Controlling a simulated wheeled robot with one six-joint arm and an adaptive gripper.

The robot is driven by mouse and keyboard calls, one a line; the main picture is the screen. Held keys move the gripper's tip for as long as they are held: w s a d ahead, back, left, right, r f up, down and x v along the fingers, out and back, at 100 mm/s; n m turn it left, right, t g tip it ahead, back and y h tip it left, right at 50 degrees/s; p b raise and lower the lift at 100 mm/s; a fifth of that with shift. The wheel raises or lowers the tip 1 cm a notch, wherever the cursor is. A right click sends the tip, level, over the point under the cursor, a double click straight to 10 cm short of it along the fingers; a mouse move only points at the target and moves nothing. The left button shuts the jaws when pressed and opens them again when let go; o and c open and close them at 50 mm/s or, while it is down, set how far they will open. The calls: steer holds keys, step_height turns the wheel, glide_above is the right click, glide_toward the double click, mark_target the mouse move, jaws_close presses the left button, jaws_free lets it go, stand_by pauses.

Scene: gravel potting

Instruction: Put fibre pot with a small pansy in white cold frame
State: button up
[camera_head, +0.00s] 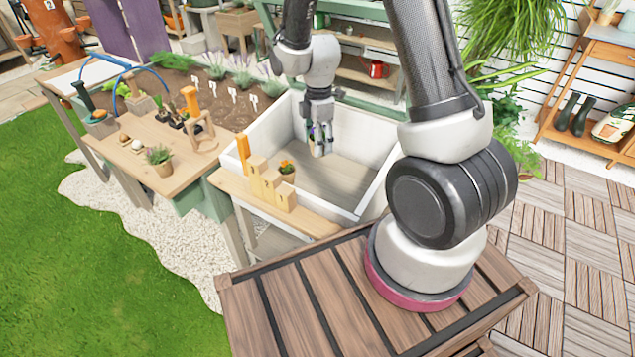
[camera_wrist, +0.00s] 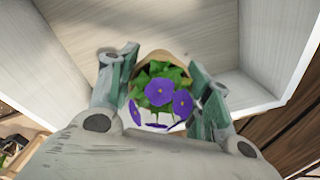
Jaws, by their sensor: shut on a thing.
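My gripper (camera_head: 320,143) is inside the white cold frame (camera_head: 362,133), above its floor and nearer the back left. In the wrist view my gripper (camera_wrist: 162,93) is shut on the fibre pot (camera_wrist: 165,55), with a finger on each side. The small pansy (camera_wrist: 165,95) in it has purple flowers and green leaves. The cold frame's pale walls and floor (camera_wrist: 185,25) surround the pot in that view. In the head view the pot is mostly hidden by my fingers, so I cannot tell whether its base touches the floor.
Another potted plant (camera_head: 160,160) stands on the bench at left. A planting bed (camera_head: 215,100) adjoins the frame. The frame's floor looks clear.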

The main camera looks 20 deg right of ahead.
steer(key=shift+s+d+n, duration=0.1)
steer(key=shift+s+n, duration=0.1)
steer(key=shift+n, duration=0.4)
steer(key=shift+s+f, duration=0.1)
steer(key=shift+f, duration=0.2)
steer(key=shift+n, duration=0.3)
step_height(320, 180, down, 12)
steer(key=shift+f, duration=0.2)
steer(key=w+d, duration=0.2)
steer(key=shift+d+f, duration=0.3)
steer(key=shift+f, duration=0.1)
steer(key=shift+w+d, duration=0.25)
steer(key=shift+d, duration=0.2)
steer(key=w+d, duration=0.2)
steer(key=d, duration=0.1)
steer(key=shift+w+d, duration=0.1)
steer(key=shift+d, duration=0.1)
steer(key=shift+a+f, duration=0.2)
steer(key=shift+f, duration=0.35)
steer(key=shift+f, duration=0.15)
